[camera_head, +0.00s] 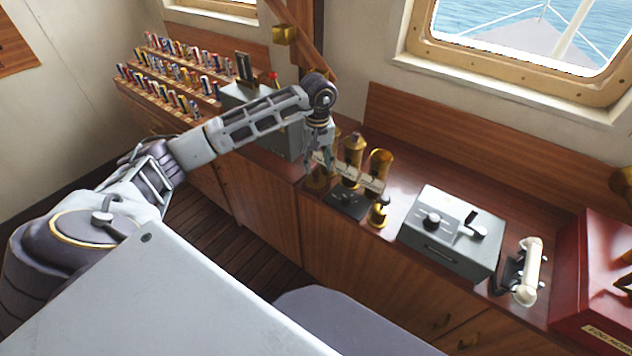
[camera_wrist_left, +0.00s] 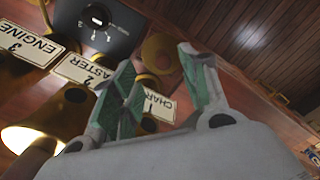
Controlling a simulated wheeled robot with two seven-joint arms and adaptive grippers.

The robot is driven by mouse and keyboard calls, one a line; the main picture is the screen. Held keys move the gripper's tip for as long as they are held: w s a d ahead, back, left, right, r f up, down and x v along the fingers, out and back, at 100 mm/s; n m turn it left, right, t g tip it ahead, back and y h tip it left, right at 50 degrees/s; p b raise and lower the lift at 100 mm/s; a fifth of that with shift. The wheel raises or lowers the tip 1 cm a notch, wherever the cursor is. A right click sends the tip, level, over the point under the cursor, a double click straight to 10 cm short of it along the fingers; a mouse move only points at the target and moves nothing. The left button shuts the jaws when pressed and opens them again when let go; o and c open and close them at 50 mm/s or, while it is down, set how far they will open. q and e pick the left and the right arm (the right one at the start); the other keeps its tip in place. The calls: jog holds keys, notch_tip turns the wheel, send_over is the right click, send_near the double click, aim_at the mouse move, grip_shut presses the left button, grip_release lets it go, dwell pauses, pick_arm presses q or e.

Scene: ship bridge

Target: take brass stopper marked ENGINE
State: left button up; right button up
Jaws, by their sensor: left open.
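Brass voice-pipe fittings stand on the wooden counter in the head view, with a row of pale name plates. A small brass stopper (camera_head: 378,214) sits in front of the right-hand plate; I cannot read any marking on it. In the wrist view the ENGINE plate (camera_wrist_left: 32,42) is at the upper left, beside the MASTER plate (camera_wrist_left: 85,71) and the CHART plate (camera_wrist_left: 158,105). My left gripper (camera_head: 318,158) is over the left end of the row. Its open, empty fingers show in the wrist view (camera_wrist_left: 158,85), near the CHART plate. My right gripper is out of view.
A black dial box (camera_head: 347,202) stands before the pipes. Tall brass pipes (camera_head: 380,163) rise behind the plates. A grey console (camera_head: 452,232), a white handset (camera_head: 530,270) and a red box (camera_head: 600,280) stand to the right. A flag rack (camera_head: 170,85) is at the left.

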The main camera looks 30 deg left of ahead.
aim_at(316, 173)
pick_arm(q)
jog(key=shift+f, duration=0.3)
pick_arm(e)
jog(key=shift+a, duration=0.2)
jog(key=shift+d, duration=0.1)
pick_arm(q)
jog(key=shift+f, duration=0.35)
jog(key=shift+s+a+f, duration=0.1)
jog(key=shift+s+f, duration=0.05)
jog(key=shift+f, duration=0.5)
jog(key=shift+f+p, duration=0.3)
jog(key=shift+f, duration=1.25)
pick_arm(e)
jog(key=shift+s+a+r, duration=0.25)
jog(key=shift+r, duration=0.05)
